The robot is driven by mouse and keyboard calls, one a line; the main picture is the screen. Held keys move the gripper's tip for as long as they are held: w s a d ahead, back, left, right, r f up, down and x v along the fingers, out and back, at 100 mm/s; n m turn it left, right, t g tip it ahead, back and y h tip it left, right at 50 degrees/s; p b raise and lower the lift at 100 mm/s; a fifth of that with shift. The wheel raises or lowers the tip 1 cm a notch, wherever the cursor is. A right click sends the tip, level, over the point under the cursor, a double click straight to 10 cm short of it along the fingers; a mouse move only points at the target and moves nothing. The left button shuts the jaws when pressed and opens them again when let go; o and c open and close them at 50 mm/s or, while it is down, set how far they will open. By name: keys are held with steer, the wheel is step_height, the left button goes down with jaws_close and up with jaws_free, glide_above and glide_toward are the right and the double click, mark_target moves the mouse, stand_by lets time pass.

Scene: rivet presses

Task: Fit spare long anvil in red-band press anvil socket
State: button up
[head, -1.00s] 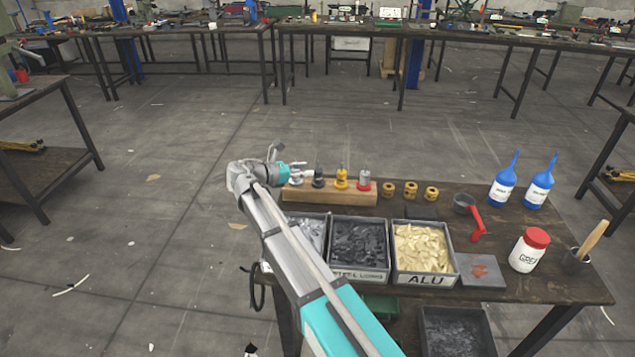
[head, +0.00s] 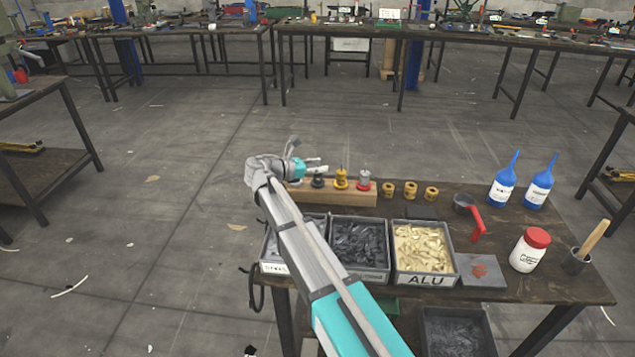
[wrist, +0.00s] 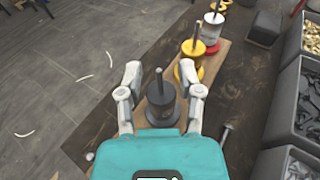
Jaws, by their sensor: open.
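A wooden rack (head: 340,196) on the bench holds a row of upright pieces with pins on top. A dark grey piece (wrist: 161,108) stands between the spread fingers of my gripper (wrist: 164,84) in the wrist view. It also shows in the head view (head: 318,183), just below my gripper (head: 318,167). My gripper is open and holds nothing. A yellow piece (wrist: 194,50) and a silver piece with a red base (wrist: 212,30) stand farther along the rack. I cannot tell which is the spare long anvil.
Several brass rings (head: 410,190) stand right of the rack. Bins of dark rivets (head: 387,262) and ALU pieces (head: 454,268) sit in front. Blue bottles (head: 538,186), a red-lidded jar (head: 530,250) and a brush pot (head: 576,262) stand at right.

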steer(key=shift+a, duration=0.1)
jaws_close()
stand_by(0.3)
